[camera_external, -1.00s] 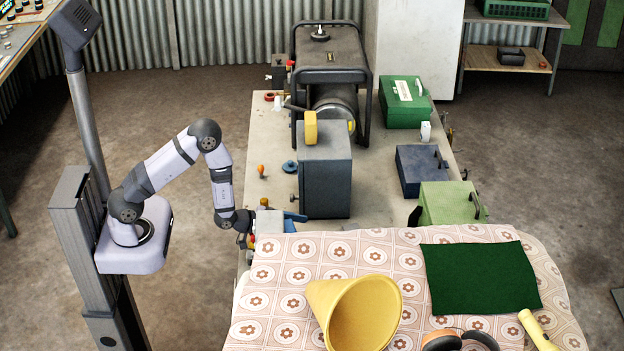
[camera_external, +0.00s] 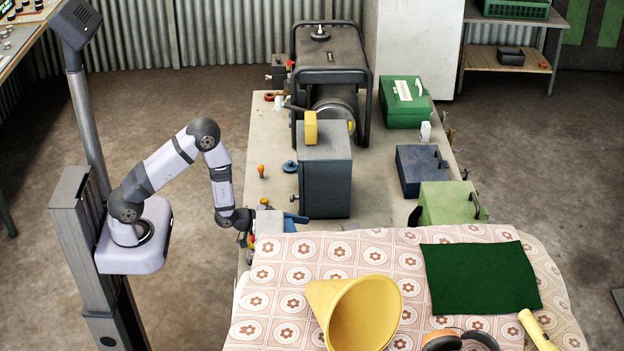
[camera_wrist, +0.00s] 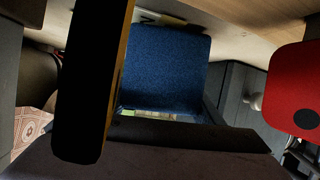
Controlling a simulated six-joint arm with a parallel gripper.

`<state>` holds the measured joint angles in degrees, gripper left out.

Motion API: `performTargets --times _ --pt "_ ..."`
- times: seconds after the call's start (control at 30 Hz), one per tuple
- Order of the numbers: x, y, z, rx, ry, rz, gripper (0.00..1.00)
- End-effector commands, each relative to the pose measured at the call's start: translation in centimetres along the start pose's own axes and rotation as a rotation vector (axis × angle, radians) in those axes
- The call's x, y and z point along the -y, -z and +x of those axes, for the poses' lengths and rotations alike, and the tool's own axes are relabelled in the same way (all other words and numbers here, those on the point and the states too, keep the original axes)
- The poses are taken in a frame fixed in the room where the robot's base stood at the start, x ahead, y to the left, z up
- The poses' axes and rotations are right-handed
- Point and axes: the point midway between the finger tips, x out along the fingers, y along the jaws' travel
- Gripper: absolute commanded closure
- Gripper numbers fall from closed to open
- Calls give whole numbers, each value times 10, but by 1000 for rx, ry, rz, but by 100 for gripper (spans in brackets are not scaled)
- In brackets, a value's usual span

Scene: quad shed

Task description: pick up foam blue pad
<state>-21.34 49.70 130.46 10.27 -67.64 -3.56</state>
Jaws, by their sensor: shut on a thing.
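The foam blue pad (camera_wrist: 165,70) fills the middle of the wrist view as a textured blue block. In the external view a small blue piece (camera_external: 295,219) shows just right of my gripper and appears to be this pad. My gripper (camera_external: 251,229) is low at the left edge of the bench, shut on the pad. In the wrist view a dark bar with an orange edge stands close at the left and partly covers the view. The fingertips' contact with the pad is hard to make out.
A grey metal box (camera_external: 325,180) stands close behind the pad. A patterned cloth (camera_external: 300,250) covers the front of the bench, with a yellow cone (camera_external: 365,310) and a dark green sheet (camera_external: 480,278) on it. A red object (camera_wrist: 297,85) is at right in the wrist view.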

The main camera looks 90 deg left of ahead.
Motion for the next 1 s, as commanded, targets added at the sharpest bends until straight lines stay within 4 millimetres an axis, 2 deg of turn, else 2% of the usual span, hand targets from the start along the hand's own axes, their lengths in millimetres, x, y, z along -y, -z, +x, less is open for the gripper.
performTargets --times 0.27,0.8,1.0 --pt "-1 20 -8 -4 0 0 59" --pt "-5 75 -31 -4 -1 1 59" --pt "-5 86 -35 -3 0 1 59"
